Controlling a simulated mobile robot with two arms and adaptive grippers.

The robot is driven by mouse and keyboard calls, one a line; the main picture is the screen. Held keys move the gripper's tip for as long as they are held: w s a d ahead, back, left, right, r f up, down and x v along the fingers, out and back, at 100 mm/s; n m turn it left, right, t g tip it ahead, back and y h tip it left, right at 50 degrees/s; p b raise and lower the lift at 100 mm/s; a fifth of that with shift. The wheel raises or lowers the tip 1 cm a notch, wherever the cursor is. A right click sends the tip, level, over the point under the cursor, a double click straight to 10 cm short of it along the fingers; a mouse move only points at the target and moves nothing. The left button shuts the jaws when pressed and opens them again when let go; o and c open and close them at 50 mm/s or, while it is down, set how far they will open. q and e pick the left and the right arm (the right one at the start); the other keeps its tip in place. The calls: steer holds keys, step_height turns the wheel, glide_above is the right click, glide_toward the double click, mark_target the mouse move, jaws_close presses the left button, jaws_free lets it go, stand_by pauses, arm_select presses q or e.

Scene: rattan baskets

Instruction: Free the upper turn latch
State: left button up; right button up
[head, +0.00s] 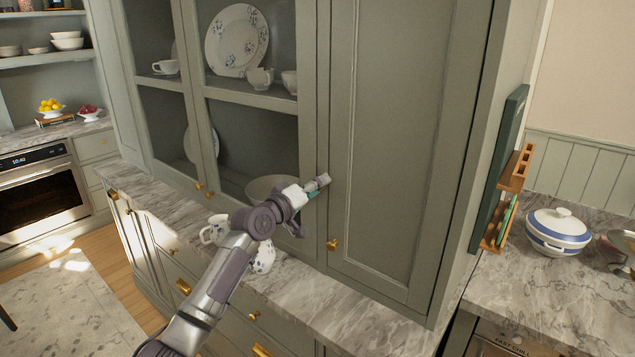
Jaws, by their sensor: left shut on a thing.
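My left gripper (318,185) reaches up from the bottom of the head view to the upper cabinet. Its fingertips are at the frame strip between the glass door (250,98) and the solid panel door (385,140). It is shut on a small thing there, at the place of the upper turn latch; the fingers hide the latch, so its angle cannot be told. A brass knob (333,245) sits lower on the solid door, below and right of the gripper. The solid door looks closed. My right gripper is not in view.
A marble counter (350,305) runs below the cabinet. A patterned white pitcher (215,230) stands on it beside my left arm. A white and blue lidded pot (558,230) and a wooden rack (515,180) are at the right. Dishes stand behind the glass.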

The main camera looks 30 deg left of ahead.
arm_select(q)
steer(key=shift+a+r+n+p, duration=0.1)
steer(key=shift+a+n+p, duration=0.15)
steer(key=shift+n+p, duration=1.2)
steer(key=shift+a+n+p, duration=0.2)
steer(key=shift+n+p, duration=0.2)
steer(key=shift+n, duration=1.95)
steer(key=o, duration=1.1)
steer(key=shift+o, duration=0.2)
steer(key=s+a, duration=0.1)
steer(key=s, duration=1.1)
